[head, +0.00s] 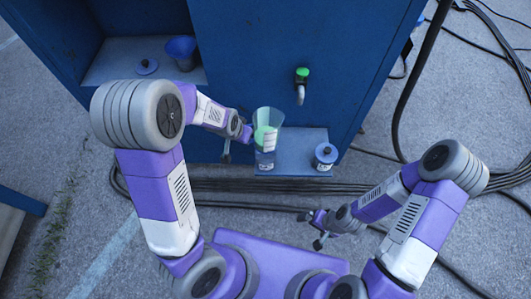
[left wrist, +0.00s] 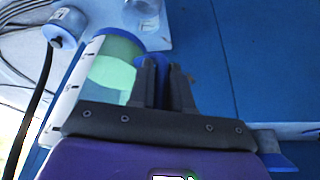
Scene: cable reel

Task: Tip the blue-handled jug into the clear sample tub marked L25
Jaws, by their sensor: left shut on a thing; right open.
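The clear jug (head: 267,119) holds green liquid and has a white scale strip on its side. Its blue handle (left wrist: 150,68) is between the fingers of my left gripper (left wrist: 166,85), which is shut on it. The jug looks about upright; any slight tilt is hard to tell. A clear tub (head: 264,161) stands on the blue shelf, just below the jug in the head view and partly hidden by it. It also shows in the left wrist view (left wrist: 142,14). Its marking is unreadable. My right gripper (head: 316,229) is open and empty, low in front of the shelf.
A blue-lidded canister (head: 325,157) stands right of the tub on the shelf (head: 294,145). A green-topped tap (head: 301,84) sticks out of the blue cabinet above. A blue funnel-shaped vessel (head: 181,50) and a loose lid (head: 147,66) lie in the left bay. Black cables (head: 400,190) cross the ground.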

